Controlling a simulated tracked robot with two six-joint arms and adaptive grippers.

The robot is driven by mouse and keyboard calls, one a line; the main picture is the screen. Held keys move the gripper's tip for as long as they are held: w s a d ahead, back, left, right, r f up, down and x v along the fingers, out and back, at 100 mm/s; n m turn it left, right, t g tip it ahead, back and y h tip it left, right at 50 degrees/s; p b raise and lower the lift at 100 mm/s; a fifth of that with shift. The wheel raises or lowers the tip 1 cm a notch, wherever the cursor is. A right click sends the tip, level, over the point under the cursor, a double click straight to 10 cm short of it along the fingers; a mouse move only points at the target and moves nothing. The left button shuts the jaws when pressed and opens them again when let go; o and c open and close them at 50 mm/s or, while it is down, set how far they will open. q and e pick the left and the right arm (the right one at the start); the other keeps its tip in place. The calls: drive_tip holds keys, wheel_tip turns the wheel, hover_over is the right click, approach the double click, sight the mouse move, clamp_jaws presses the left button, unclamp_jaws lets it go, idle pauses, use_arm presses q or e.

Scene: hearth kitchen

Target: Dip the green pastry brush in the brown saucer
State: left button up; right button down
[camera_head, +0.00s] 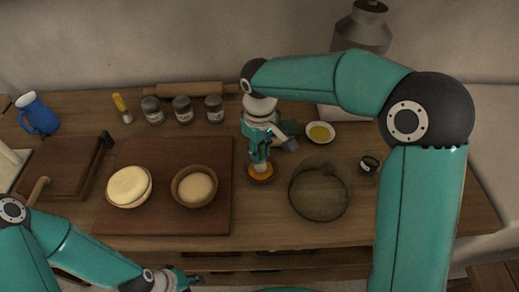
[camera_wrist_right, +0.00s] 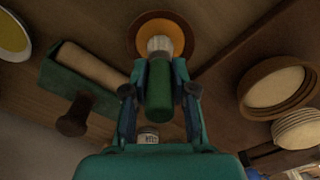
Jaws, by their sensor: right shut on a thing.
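The green pastry brush (camera_wrist_right: 158,88) is held upright between the fingers of my right gripper (camera_wrist_right: 160,98), which is shut on its green handle. Its pale bristles (camera_wrist_right: 159,44) point down at the orange content of the brown saucer (camera_wrist_right: 133,34). In the head view, my right gripper (camera_head: 260,155) is right above the brown saucer (camera_head: 262,184), with the brush's lower end over its middle. I cannot tell whether the bristles touch the content. My left gripper (camera_head: 184,281) is low at the front edge, apart from these things; its jaws are unclear.
A dark board (camera_head: 170,222) with two dough bowls is left of the saucer. A round sieve-like ring (camera_head: 320,217) lies to its right, and a white dish (camera_head: 310,139) with yellow content stands behind. Several jars (camera_head: 183,110) and a rolling pin (camera_head: 185,89) are at the back.

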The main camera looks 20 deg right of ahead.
drive_tip(key=shift+f+b, duration=0.3)
drive_tip(key=shift+f, duration=0.25)
idle(1.5)
drive_tip(key=shift+r+p, duration=2.85)
drive_tip(key=shift+r, duration=0.75)
drive_tip(key=shift+f, duration=0.1)
